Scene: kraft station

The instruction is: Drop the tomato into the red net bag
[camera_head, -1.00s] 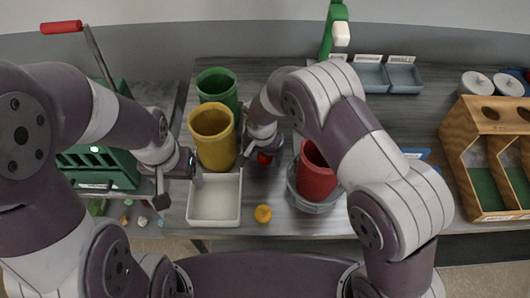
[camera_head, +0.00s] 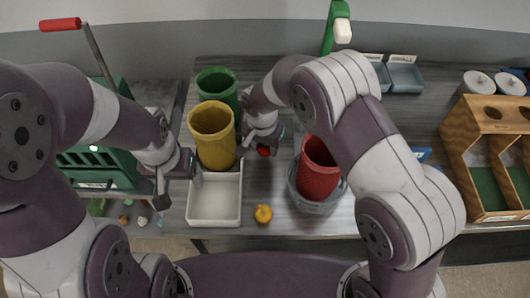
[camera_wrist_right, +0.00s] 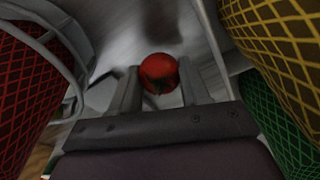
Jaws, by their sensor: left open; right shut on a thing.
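The tomato (camera_head: 264,152) is small and red and sits between the fingers of my right gripper (camera_head: 263,147). In the right wrist view the tomato (camera_wrist_right: 158,72) is pinched between both fingertips, with the grey table blurred beyond it. The red net bag (camera_head: 319,172) stands open in a grey round holder, to the right of the right gripper. In the right wrist view its netted side (camera_wrist_right: 28,85) fills the left edge. My left gripper (camera_head: 180,183) is open and empty, beside the white tray at the left.
A yellow net bag (camera_head: 212,137) and a green net bag (camera_head: 217,84) stand left of the right gripper. A white tray (camera_head: 214,222) and an orange fruit (camera_head: 263,213) are near the front edge. A wooden divided box (camera_head: 480,115) is at the right.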

